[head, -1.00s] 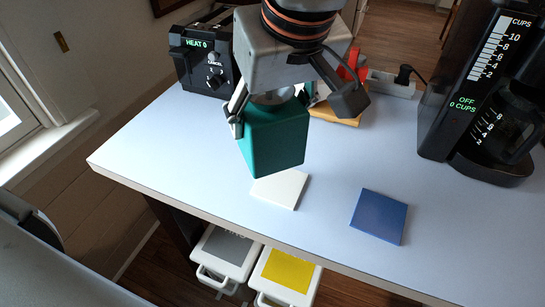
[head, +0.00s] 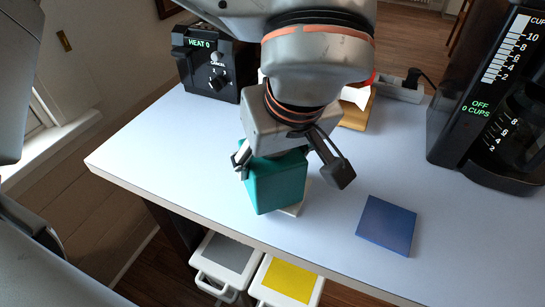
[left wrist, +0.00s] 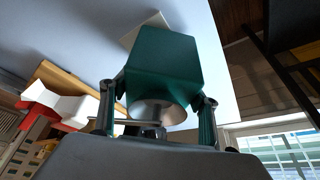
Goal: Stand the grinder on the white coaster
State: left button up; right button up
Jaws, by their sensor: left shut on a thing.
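The grinder (head: 275,186) is a teal block with a round metal part (left wrist: 157,112) at the gripper end. My left gripper (head: 288,158) is shut on it, with a finger on either side, and holds it roughly upright, slightly tilted. The white coaster (head: 301,202) is mostly hidden behind and below the grinder; a strip shows at its right. In the left wrist view a coaster corner (left wrist: 146,27) shows past the grinder's far end. I cannot tell whether the grinder touches the coaster. My right gripper is not in view.
A blue coaster (head: 387,226) lies to the right on the pale table (head: 165,155). A coffee maker (head: 480,120) stands at the right, a black toaster (head: 212,62) at the back left. Bins with grey and yellow lids (head: 290,281) stand below the front edge.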

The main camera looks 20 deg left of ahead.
pick_arm(q)
jog(key=shift+f, duration=0.1)
jog(key=o, duration=1.6)
jog(key=shift+d+r, duration=0.1)
jog(key=shift+r, duration=0.35)
jog(key=p+v, duration=0.2)
jog(key=v, duration=0.8)
jog(key=shift+s+r, duration=0.15)
jog(key=shift+s+d+r, duration=0.15)
jog(key=shift+d+r, duration=0.05)
jog(key=shift+r, duration=0.2)
